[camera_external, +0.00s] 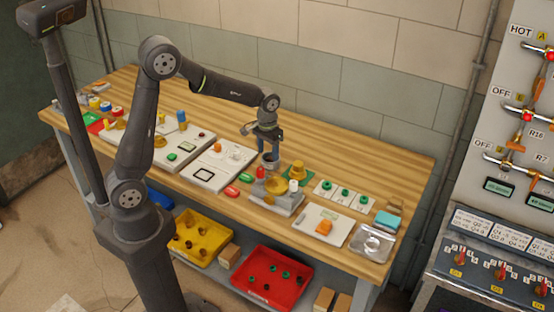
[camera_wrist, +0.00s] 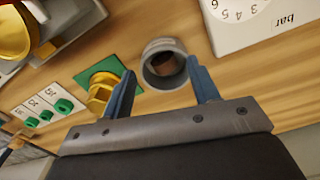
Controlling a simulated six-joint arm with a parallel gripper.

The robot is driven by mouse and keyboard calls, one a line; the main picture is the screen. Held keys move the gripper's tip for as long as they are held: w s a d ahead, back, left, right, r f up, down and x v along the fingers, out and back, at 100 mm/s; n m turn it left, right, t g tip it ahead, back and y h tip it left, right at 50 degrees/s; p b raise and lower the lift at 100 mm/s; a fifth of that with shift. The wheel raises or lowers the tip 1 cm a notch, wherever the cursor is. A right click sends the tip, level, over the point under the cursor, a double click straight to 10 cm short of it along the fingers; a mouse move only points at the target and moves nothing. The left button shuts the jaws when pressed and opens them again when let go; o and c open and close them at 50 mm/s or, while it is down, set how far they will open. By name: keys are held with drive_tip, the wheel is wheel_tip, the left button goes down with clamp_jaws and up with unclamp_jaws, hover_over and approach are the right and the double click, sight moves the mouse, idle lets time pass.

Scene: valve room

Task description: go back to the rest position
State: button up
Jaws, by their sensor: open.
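My gripper (camera_external: 267,140) is over the right half of the wooden workbench (camera_external: 400,165). In the wrist view, its two blue fingers (camera_wrist: 161,92) are apart. A grey hollow cylinder (camera_wrist: 168,74) stands on the bench just beyond the fingertips, with a dark opening; the fingers overlap its outline in the picture. It also shows below my gripper in the external view (camera_external: 270,164). Whether the fingers touch it, I cannot tell. I see nothing held between them.
A brass fitting (camera_external: 297,172) on a green square and a grey fixture with a gold part (camera_external: 276,185) stand close by. Cards with green knobs (camera_external: 343,194) lie to the right, and white panels (camera_external: 220,165) to the left. A control panel (camera_external: 500,220) stands at far right.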

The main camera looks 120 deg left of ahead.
drive_tip(key=shift+r, duration=0.45)
